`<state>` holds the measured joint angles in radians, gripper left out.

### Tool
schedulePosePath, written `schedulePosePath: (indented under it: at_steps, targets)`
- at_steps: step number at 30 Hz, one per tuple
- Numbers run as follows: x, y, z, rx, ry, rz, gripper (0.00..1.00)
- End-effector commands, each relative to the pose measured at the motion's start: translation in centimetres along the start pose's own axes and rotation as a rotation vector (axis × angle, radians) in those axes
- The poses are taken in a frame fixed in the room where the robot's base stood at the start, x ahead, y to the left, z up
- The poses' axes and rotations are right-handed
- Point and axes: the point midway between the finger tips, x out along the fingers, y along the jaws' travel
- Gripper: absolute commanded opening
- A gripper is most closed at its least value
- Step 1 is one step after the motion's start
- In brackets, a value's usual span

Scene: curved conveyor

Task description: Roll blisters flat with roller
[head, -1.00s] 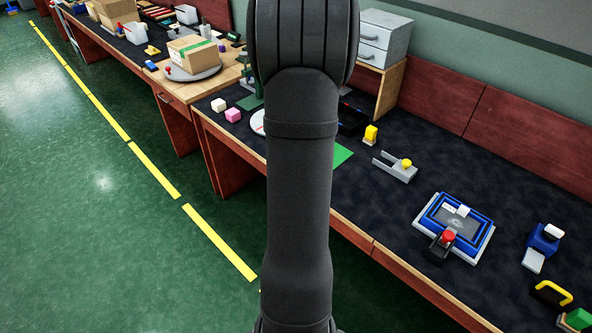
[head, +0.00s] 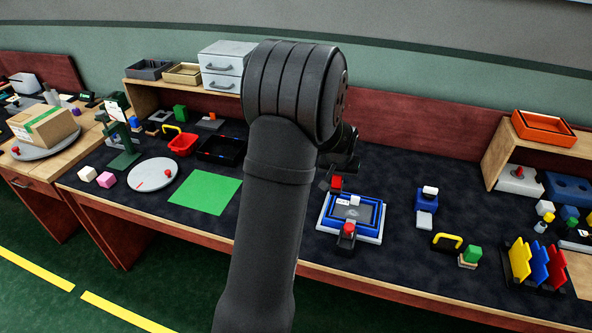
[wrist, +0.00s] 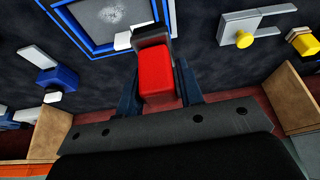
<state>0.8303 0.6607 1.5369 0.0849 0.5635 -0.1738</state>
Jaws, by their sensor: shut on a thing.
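My gripper (wrist: 157,80) is shut on a red-handled tool (wrist: 155,72) with a dark head, probably the roller. In the head view the tool (head: 337,183) shows at the tray's back edge; whether it touches is unclear. My arm hides much of the gripper. A black piece with a red knob (head: 348,229) stands at the tray's front edge. Individual blisters cannot be made out.
A blue stamp-like block (head: 426,198) stands right of the tray, with a yellow-handled black piece (head: 447,242) nearer the front. A grey fixture with a yellow knob (wrist: 243,32) is on the tray's other side. A green mat (head: 205,195) lies left of my arm.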

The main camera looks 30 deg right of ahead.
Motion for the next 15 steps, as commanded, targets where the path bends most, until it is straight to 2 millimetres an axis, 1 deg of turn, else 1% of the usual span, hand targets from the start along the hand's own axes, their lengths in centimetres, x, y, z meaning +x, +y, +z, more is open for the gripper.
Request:
schedulePosePath:
  at_steps: [1,3,6,10,15]
  targets:
    - [0.2,2.1,0.1,0.02,0.001,0.008,0.13]
    - [0.3,4.2,0.2,0.036,0.004,0.015,0.13]
    - [0.4,6.3,0.5,0.05,0.007,0.023,0.13]
    - [0.5,7.6,0.6,0.059,0.008,0.027,0.13]
    - [1.1,7.9,0.9,0.06,0.008,0.027,0.13]
